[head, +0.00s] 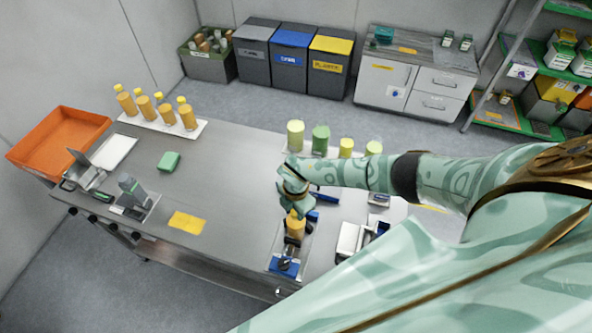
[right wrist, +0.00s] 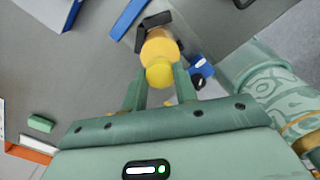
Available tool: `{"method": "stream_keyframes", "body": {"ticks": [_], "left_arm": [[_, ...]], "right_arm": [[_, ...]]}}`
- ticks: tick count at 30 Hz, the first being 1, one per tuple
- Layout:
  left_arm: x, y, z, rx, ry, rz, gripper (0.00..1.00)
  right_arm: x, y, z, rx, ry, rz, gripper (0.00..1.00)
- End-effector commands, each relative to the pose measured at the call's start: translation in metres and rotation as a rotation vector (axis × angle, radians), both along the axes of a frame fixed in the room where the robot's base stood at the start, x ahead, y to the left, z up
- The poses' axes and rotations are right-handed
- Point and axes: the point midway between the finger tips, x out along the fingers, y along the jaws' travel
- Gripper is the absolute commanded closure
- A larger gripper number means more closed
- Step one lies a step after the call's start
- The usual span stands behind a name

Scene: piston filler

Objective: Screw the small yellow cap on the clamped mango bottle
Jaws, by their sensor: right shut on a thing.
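The mango bottle (head: 295,227) is orange and stands in a clamp with a blue base (head: 284,265) near the table's front edge. In the right wrist view the bottle (right wrist: 160,48) shows just beyond the small yellow cap (right wrist: 159,75). My right gripper (right wrist: 160,86) is shut on the cap, one finger on each side. In the head view my right gripper (head: 294,200) is directly above the bottle and hides the cap. I cannot tell whether the cap is seated on the neck. My left gripper is not in view.
Several capped orange bottles (head: 157,107) stand on a white tray at the back left. Jars (head: 320,139) stand behind my right arm. An orange bin (head: 59,137), a green block (head: 169,161) and a yellow sheet (head: 186,222) are further left. The table middle is clear.

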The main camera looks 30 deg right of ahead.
Motion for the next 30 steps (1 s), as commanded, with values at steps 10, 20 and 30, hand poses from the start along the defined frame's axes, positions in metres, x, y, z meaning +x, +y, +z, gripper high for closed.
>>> {"method": "stream_keyframes", "body": {"ticks": [10, 20, 30], "left_arm": [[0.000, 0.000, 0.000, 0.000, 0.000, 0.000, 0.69], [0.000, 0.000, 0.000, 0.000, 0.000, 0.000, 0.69], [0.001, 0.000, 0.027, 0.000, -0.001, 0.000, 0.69]], "right_arm": [[0.000, 0.000, -0.001, 0.001, 0.001, -0.022, 0.47], [0.000, 0.000, 0.000, 0.000, 0.000, -0.018, 0.47], [0.000, 0.000, 0.026, 0.000, 0.000, -0.017, 0.47]]}}
